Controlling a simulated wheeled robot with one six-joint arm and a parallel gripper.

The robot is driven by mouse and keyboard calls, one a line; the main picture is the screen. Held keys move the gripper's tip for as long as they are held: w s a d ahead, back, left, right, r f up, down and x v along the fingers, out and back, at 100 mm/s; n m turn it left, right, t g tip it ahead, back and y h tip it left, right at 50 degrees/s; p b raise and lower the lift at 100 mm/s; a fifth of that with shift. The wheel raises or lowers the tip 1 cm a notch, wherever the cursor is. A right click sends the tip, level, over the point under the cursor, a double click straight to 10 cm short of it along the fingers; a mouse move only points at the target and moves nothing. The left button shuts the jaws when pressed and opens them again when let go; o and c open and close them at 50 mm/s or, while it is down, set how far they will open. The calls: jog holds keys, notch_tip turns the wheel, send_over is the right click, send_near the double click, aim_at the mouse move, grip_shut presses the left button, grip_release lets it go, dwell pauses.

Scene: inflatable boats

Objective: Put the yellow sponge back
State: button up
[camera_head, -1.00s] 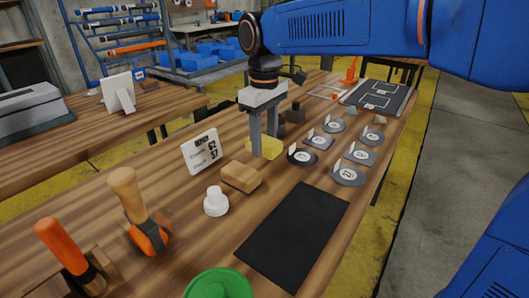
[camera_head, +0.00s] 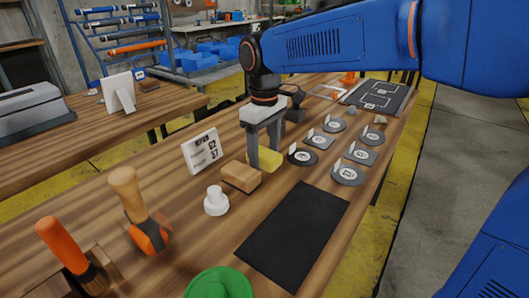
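The yellow sponge (camera_head: 264,159) is low over or on the wooden table (camera_head: 205,250), just behind a tan wooden block (camera_head: 241,176). My gripper (camera_head: 266,156) points down at it, with one finger on the near side and the other on the far side. The fingers stand apart with a visible gap. The near finger and the block hide part of the sponge. I cannot tell whether a finger still touches it.
A white sign (camera_head: 201,151) and a white knob-shaped piece (camera_head: 216,201) stand close by. Several dark labelled discs and plates (camera_head: 303,157) lie to the right. A black mat (camera_head: 293,234) lies in front. Tools with handles (camera_head: 140,215) stand at left.

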aim_at(265, 153)
jog(key=shift+r, duration=0.1)
notch_tip(265, 153, up, 12)
dwell(0.6)
jog(key=shift+s, duration=0.1)
